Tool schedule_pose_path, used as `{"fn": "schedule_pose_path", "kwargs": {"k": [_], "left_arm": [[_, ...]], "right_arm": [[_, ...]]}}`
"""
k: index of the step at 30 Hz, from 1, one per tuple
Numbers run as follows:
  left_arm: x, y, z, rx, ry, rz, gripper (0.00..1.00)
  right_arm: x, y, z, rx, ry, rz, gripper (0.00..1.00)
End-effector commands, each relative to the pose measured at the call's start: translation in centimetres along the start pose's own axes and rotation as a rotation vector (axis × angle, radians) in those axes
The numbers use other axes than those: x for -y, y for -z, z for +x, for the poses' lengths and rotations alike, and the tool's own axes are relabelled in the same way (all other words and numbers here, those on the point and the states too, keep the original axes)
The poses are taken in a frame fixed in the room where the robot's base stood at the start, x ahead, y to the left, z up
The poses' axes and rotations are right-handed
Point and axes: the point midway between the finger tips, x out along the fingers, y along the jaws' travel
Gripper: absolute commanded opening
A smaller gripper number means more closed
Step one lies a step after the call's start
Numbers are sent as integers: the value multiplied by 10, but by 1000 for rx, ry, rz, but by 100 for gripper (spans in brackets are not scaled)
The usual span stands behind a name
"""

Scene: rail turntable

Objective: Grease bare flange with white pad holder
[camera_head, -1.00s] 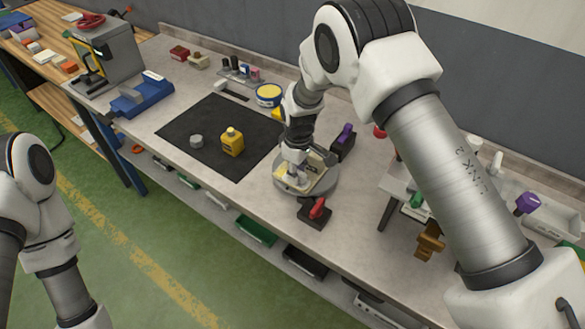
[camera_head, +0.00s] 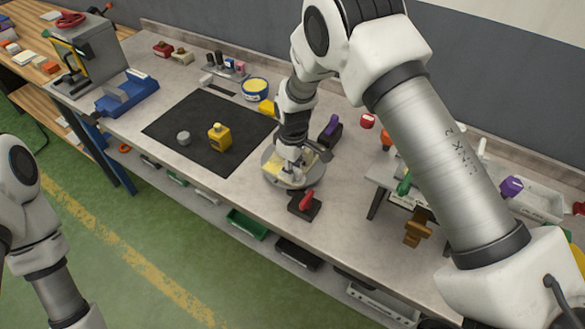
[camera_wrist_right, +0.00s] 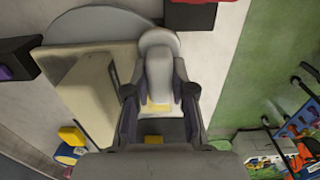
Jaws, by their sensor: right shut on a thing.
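My right gripper (camera_head: 289,160) reaches down over the round grey turntable (camera_head: 268,177). In the right wrist view the gripper (camera_wrist_right: 160,92) is shut on the pale pad holder (camera_wrist_right: 158,62), with one dark finger on each side. A small yellowish patch shows between the fingers. A pale rail piece (camera_wrist_right: 90,100) lies on the turntable beside the holder. Its cream flat part spreads out next to the raised block. The holder's far end is close to the rail piece; I cannot tell whether it touches. My left arm shows at the left edge, but its gripper is out of view.
Clamps with a red handle (camera_head: 306,200) and a purple handle (camera_head: 331,126) stand close to the turntable. A yellow bottle (camera_head: 219,138) and a grey cylinder (camera_head: 183,138) stand on the black mat (camera_head: 172,120).

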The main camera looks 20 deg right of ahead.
Motion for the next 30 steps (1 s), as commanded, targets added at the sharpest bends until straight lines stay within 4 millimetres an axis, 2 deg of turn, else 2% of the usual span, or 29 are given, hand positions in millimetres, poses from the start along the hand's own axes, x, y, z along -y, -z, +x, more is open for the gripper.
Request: {"fn": "schedule_pose_path", "kwargs": {"k": [6, 16, 24, 30], "left_arm": [[0, 0, 2, 0, 0, 0, 65], [0, 0, 2, 0, 0, 0, 65], [0, 0, 7, 0, 0, 0, 65], [0, 0, 7, 0, 0, 0, 65]], "right_arm": [[0, 16, 0, -1, -1, 0, 0], [0, 19, -1, 0, 0, 0, 0], [0, 35, 1, 0, 0, -1, 0], [0, 36, 1, 0, 0, 0, 0]]}}
